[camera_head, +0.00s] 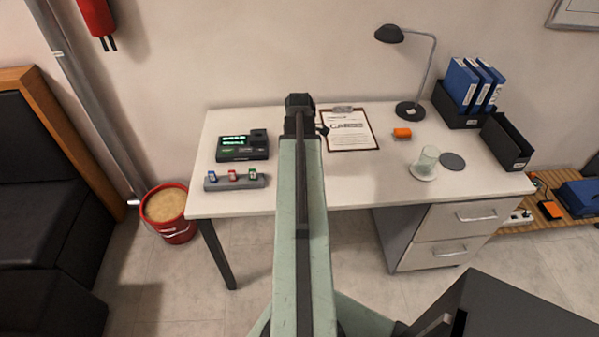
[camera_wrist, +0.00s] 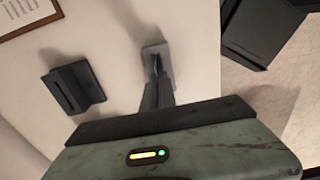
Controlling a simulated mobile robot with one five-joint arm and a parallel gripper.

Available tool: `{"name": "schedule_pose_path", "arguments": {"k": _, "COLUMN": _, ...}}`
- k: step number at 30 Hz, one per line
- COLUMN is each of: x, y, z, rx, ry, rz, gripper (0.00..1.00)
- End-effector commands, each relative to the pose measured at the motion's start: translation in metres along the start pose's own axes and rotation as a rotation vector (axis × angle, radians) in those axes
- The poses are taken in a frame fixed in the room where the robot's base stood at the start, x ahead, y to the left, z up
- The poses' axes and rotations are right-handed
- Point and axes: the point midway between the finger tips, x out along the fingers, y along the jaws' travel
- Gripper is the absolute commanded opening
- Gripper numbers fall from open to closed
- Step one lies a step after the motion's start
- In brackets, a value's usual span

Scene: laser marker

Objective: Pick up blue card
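The blue card (camera_head: 212,176) stands upright at the left end of a grey card holder (camera_head: 242,184) near the front left of the desk, in the head view. A red card (camera_head: 232,175) and a green card (camera_head: 252,173) stand to its right in the same holder. The dark end of my arm (camera_head: 300,108) is over the desk, right of and farther back than the holder. My gripper (camera_wrist: 156,62) shows in the wrist view as a narrow dark finger part with a grey plate. No card shows there. I cannot tell its opening.
A black device with green displays (camera_head: 242,147) sits behind the holder. A clipboard (camera_head: 349,129) lies right of my arm's end. A lamp (camera_head: 410,110), an orange object (camera_head: 402,132), a glass (camera_head: 427,160) and black file boxes (camera_head: 507,141) are farther right. Bare desk surrounds the holder's front.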

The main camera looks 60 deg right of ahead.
Motion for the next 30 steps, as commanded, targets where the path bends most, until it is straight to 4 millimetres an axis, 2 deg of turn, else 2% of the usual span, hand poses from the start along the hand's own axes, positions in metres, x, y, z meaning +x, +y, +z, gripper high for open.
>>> {"name": "schedule_pose_path", "arguments": {"k": 13, "x": 0.0, "y": 0.0, "z": 0.0, "rx": 0.0, "ry": 0.0, "rz": 0.0, "gripper": 0.0}}
{"name": "schedule_pose_path", "arguments": {"k": 17, "x": -0.008, "y": 0.0, "z": 0.0, "rx": 0.0, "ry": 0.0, "rz": 0.0, "gripper": 0.0}}
{"name": "schedule_pose_path", "arguments": {"k": 20, "x": -0.021, "y": 0.0, "z": 0.0, "rx": 0.0, "ry": 0.0, "rz": 0.0, "gripper": 0.0}}
{"name": "schedule_pose_path", "arguments": {"k": 30, "x": -0.092, "y": 0.0, "z": 0.0, "rx": 0.0, "ry": 0.0, "rz": 0.0, "gripper": 0.0}}
